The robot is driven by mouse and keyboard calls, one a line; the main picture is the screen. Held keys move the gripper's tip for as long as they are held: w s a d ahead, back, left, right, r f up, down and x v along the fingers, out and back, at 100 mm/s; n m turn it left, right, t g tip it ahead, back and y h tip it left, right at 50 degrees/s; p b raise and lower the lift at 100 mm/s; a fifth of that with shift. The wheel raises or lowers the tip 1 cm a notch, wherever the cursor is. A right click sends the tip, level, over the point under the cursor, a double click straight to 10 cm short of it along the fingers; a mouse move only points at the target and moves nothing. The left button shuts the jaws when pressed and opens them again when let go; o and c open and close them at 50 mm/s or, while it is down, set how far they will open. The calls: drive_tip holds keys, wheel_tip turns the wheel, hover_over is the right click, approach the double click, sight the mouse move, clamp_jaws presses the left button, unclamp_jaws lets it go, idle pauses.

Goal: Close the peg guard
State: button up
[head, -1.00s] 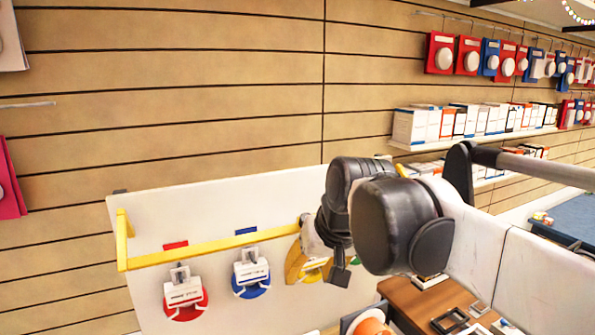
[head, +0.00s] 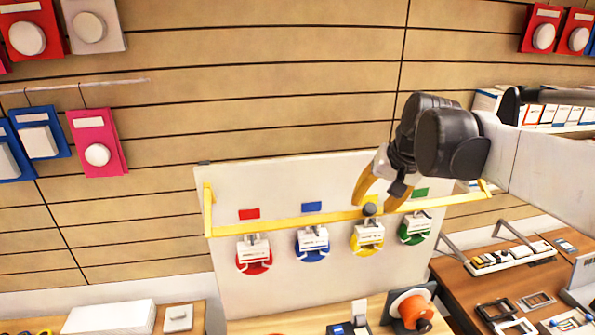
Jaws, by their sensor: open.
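The peg guard (head: 282,224) is a long yellow bar with short arms at its ends, spanning the white peg board (head: 230,190). A dark round knob (head: 370,209) sits on the bar right of its middle. Red (head: 254,254), blue (head: 312,243), yellow (head: 368,237) and green (head: 415,228) round items with white tags hang in a row at and below the bar. My gripper (head: 381,203) is open, its yellow fingers pointing down around the knob's height. They appear on either side of the knob; contact is unclear.
A wooden counter (head: 475,285) with small devices and frames stands at the right. An orange reel (head: 412,308) is on the surface below the board. Packages (head: 95,142) hang on the slatted wall at the left. The board's left side is clear.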

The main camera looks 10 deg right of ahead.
drive_tip(key=shift+x, duration=1.05)
drive_tip(key=shift+c, duration=0.4)
clamp_jaws()
drive_tip(key=shift+s, duration=0.1)
